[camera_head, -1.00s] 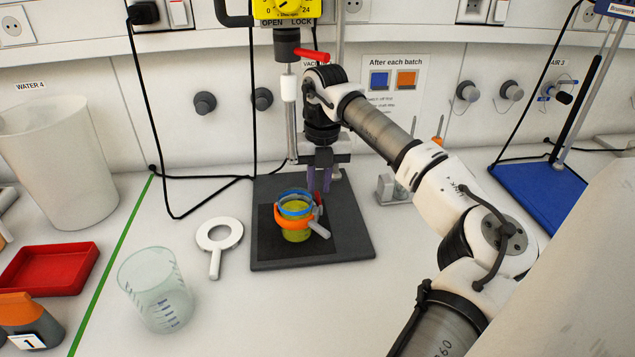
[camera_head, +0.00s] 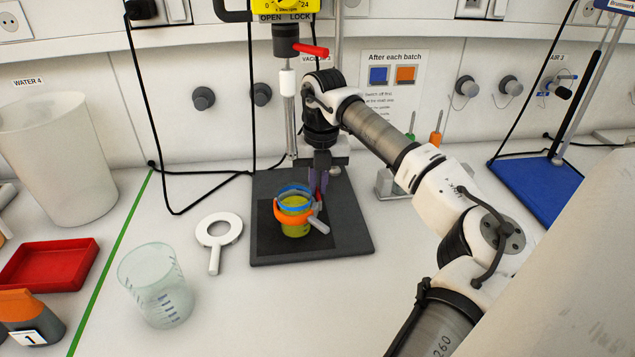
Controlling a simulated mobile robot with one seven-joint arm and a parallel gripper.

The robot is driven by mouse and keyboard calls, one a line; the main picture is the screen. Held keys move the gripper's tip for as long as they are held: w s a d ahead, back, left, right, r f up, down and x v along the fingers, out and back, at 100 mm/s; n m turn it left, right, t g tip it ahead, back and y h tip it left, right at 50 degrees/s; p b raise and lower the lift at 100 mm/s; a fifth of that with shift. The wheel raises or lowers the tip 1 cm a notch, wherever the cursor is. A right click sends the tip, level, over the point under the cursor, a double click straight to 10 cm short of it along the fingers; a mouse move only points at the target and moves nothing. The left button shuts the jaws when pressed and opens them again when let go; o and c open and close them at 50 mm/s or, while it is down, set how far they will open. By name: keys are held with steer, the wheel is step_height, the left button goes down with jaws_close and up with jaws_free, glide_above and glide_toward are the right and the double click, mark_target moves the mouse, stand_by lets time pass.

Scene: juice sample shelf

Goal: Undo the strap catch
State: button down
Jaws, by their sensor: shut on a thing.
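A jar (camera_head: 295,229) with yellow-green contents stands upright on the dark stand base. A blue ring (camera_head: 290,188) is at its top. An orange strap (camera_head: 280,214) goes around it. The strap's catch (camera_head: 318,225), with a pale grey lever, sticks out at the jar's right side, pointing down and to the right. My gripper (camera_head: 318,198) points down beside the jar's right rim, its purple fingers shut on the catch. The fingertips are small here and partly hide the part they hold.
The stand's base plate (camera_head: 355,238) lies under the jar, with its column and red-handled valve (camera_head: 311,50) behind. A white ring-shaped tool (camera_head: 216,232), a clear beaker (camera_head: 155,287) and a red tray (camera_head: 45,262) lie to the left. The front middle of the bench is clear.

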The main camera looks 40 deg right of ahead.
steer(key=m+b, duration=0.1)
steer(key=d+m+b, duration=0.1)
steer(key=m, duration=0.1)
steer(key=shift+s+f+b, duration=0.1)
steer(key=shift+s+b, duration=0.2)
steer(key=shift+s, duration=0.1)
steer(key=m, duration=0.1)
steer(key=m+b, duration=0.1)
steer(key=s+m+b, duration=0.1)
steer(key=m, duration=0.1)
steer(key=shift+s+d, duration=0.1)
steer(key=shift+d, duration=0.25)
steer(key=shift+s+d+m+h+b, duration=0.1)
steer(key=shift+s+m+b, duration=0.15)
steer(key=shift+m+b, duration=0.4)
steer(key=shift+s+a+m+h+b, duration=0.1)
steer(key=shift+s+m+b, duration=0.25)
steer(key=shift+m, duration=0.55)
steer(key=shift+s+d+m+h+b, duration=0.1)
steer(key=shift+s+m+b, duration=0.1)
steer(key=shift+m+b, duration=0.5)
steer(key=shift+r+m, duration=0.2)
steer(key=shift+m, duration=0.05)
steer(key=c, duration=1.8)
jaws_free()
